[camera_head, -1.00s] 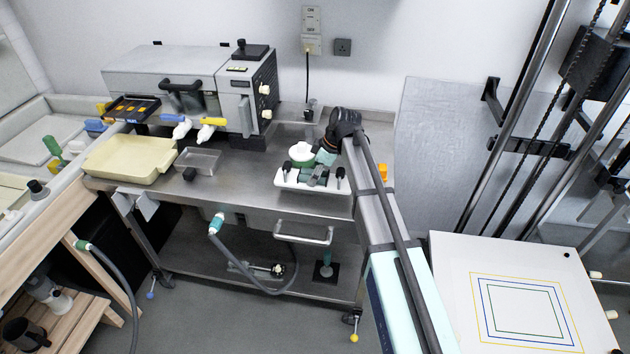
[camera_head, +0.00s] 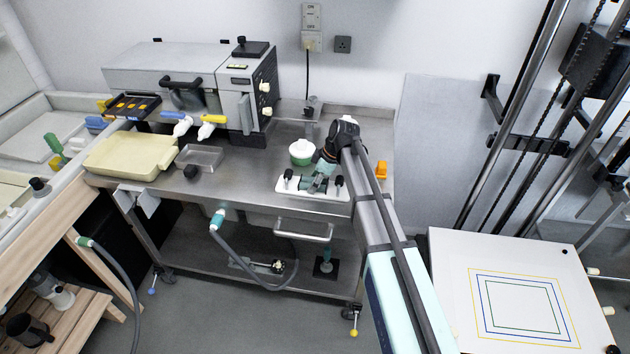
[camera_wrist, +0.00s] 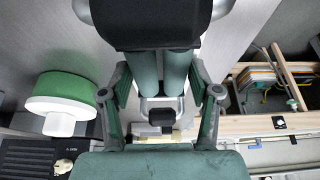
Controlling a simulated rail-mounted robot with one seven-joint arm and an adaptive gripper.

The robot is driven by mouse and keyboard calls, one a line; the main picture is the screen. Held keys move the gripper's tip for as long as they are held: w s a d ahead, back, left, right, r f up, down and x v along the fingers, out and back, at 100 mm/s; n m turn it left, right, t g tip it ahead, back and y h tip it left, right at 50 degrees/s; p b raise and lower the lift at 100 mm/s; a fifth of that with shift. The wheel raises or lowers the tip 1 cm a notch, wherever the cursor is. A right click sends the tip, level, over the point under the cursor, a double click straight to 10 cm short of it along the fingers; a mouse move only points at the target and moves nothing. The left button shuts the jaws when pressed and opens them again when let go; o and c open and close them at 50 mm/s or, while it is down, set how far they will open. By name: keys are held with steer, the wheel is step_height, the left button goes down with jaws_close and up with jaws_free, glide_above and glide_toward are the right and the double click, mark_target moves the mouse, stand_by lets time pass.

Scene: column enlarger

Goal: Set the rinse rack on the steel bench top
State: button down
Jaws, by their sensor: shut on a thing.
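The rinse rack appears as a white base (camera_head: 313,195) with upright black knobs near its ends, low over the right part of the steel bench top (camera_head: 240,180). My gripper (camera_head: 319,184) is over the middle of the rack, shut on it. The rack looks about level. I cannot tell whether its underside touches the bench top.
A green and white round container (camera_head: 302,152) stands just behind the rack. An orange block (camera_head: 381,171) is to its right. The bench between is bare.

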steer(key=shift+c, duration=1.2)
jaws_free()
steer(key=shift+r, duration=0.25)
steer(key=b+v, duration=0.2)
steer(key=v, duration=0.9)
steer(key=shift+d+r+b, duration=0.15)
steer(key=shift+r+b, duration=0.25)
